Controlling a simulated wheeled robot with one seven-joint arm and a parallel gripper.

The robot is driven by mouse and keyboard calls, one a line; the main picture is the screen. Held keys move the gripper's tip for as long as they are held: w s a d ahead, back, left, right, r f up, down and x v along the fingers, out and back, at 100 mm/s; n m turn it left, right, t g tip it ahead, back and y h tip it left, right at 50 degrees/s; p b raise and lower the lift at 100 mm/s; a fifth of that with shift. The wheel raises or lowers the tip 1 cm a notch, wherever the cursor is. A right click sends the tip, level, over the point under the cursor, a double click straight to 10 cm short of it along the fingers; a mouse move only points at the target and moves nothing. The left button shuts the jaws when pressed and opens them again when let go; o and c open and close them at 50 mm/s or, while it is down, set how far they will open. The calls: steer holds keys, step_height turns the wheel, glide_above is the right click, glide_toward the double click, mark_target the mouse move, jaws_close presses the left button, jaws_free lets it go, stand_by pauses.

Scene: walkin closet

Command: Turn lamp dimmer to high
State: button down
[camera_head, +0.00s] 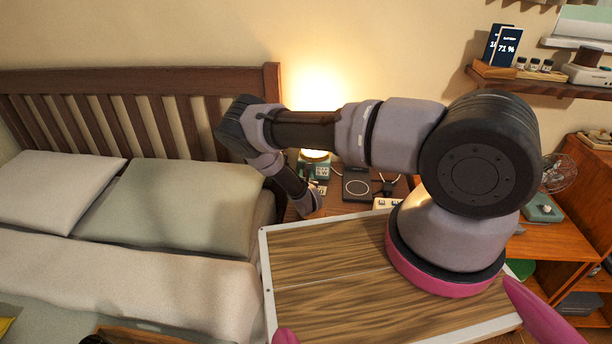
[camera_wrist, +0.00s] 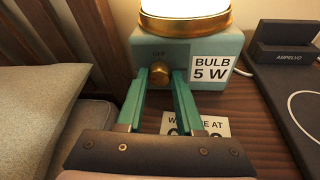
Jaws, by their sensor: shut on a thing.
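The lamp (camera_head: 316,158) is lit and stands on the wooden nightstand beside the bed, partly behind my arm in the head view. In the wrist view its teal base (camera_wrist: 205,48) carries a "BULB 5 W" label and a brass dimmer knob (camera_wrist: 159,72) on the front. My gripper (camera_wrist: 163,80) has its two green fingers on either side of the knob and is shut on it. In the head view my fingertips and the knob are hidden by my arm.
A white card (camera_wrist: 200,124) lies on the nightstand (camera_wrist: 245,130), partly covered by my gripper. A black charging stand (camera_wrist: 290,62) with a white cable is right of the lamp. The bed pillow (camera_wrist: 38,100) is close on the left. A wall shelf (camera_head: 540,85) is at the upper right.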

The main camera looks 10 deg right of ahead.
steer(key=c, duration=0.5)
jaws_free()
steer(key=shift+c, duration=0.2)
steer(key=v, duration=1)
steer(key=shift+s+r, duration=0.15)
steer(key=shift+s, duration=0.25)
